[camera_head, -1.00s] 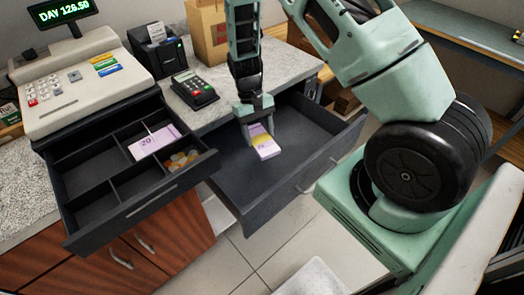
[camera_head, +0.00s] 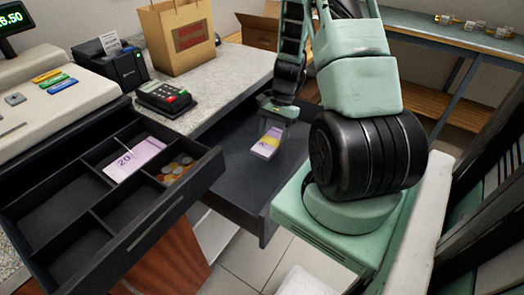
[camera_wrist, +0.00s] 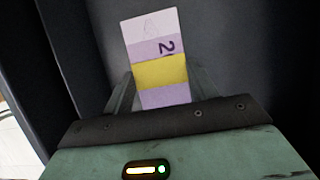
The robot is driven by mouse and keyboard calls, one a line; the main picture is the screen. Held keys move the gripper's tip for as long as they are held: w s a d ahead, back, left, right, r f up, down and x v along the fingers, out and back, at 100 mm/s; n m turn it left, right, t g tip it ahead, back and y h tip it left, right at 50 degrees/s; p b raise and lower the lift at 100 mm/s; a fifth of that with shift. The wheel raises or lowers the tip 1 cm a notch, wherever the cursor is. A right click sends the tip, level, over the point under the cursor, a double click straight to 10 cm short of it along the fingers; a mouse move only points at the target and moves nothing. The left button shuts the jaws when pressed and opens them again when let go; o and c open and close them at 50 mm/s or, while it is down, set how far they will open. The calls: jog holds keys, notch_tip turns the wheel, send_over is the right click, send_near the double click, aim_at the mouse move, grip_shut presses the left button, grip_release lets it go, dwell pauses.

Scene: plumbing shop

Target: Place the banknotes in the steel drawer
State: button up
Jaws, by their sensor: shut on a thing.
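A banded bundle of purple banknotes (camera_head: 267,143) with a yellow strap is held in my gripper (camera_head: 277,118). In the wrist view the bundle (camera_wrist: 158,40) sticks out between the two fingers of my gripper (camera_wrist: 161,88), which is shut on it. The bundle is inside or just over the open, dark steel drawer (camera_head: 231,183) under the counter. I cannot tell whether the bundle touches the drawer floor. The drawer looks otherwise empty; my arm hides its right part.
An open till drawer (camera_head: 65,213) stands to the left, with a loose purple note (camera_head: 134,160) and coins (camera_head: 176,169) in its compartments. A card terminal (camera_head: 163,97), a receipt printer (camera_head: 112,64) and a paper bag (camera_head: 180,38) stand on the counter.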

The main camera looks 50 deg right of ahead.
aim_at(272, 149)
jog(key=shift+f, duration=3.15)
jog(key=shift+f, duration=0.1)
jog(key=o, duration=1)
jog(key=shift+r, duration=0.2)
jog(key=v, duration=1.1)
jog(key=shift+d+r+b, duration=0.15)
jog(key=shift+r+b, duration=0.15)
jog(key=shift+r, duration=0.1)
